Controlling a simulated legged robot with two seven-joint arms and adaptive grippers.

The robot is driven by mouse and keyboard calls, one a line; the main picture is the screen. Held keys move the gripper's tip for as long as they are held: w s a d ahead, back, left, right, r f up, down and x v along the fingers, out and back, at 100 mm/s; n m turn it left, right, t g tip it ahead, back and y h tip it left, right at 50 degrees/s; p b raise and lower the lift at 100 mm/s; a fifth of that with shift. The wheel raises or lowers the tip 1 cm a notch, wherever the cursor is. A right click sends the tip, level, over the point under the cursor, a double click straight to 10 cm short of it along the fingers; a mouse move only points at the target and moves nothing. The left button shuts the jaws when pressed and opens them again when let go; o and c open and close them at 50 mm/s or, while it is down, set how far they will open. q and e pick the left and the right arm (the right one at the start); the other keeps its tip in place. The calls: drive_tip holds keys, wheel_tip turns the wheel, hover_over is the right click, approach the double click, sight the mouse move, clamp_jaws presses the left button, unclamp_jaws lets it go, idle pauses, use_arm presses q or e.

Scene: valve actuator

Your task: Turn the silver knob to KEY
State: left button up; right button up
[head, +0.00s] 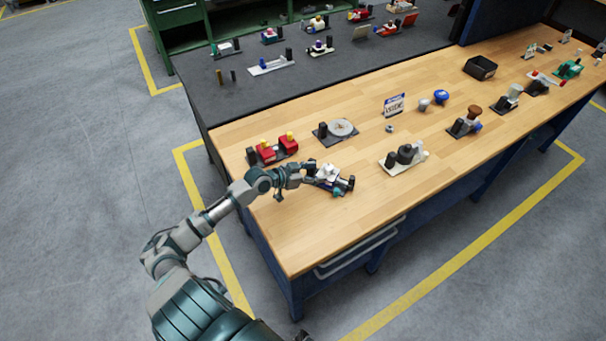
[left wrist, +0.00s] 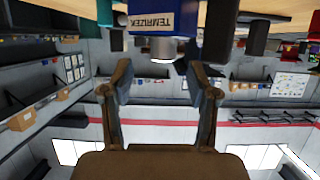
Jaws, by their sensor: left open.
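A small device (head: 331,178) with white, blue and dark parts sits near the left front of the wooden bench. I cannot pick out a silver knob or a KEY mark on it for sure at this size. My left gripper (head: 308,171) is at the left side of this device, close to it, and partly covers it; I cannot tell whether they touch. In the left wrist view my left gripper (left wrist: 158,88) is open with nothing held between its fingers. A grey-blue round part (left wrist: 163,49) shows beyond the fingers, below a blue labelled block (left wrist: 150,18). My right gripper is not in view.
Red blocks with yellow knobs (head: 272,150) stand just behind my left gripper. A round grey dial on a dark plate (head: 341,128) is farther back. The front left of the bench (head: 300,240) is clear.

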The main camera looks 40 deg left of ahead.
use_arm(q)
drive_tip(key=d+v, duration=0.1)
drive_tip(key=v, duration=0.6)
drive_tip(key=shift+s+r, duration=0.2)
drive_tip(key=shift+r, duration=0.05)
drive_tip(key=shift+a, duration=0.35)
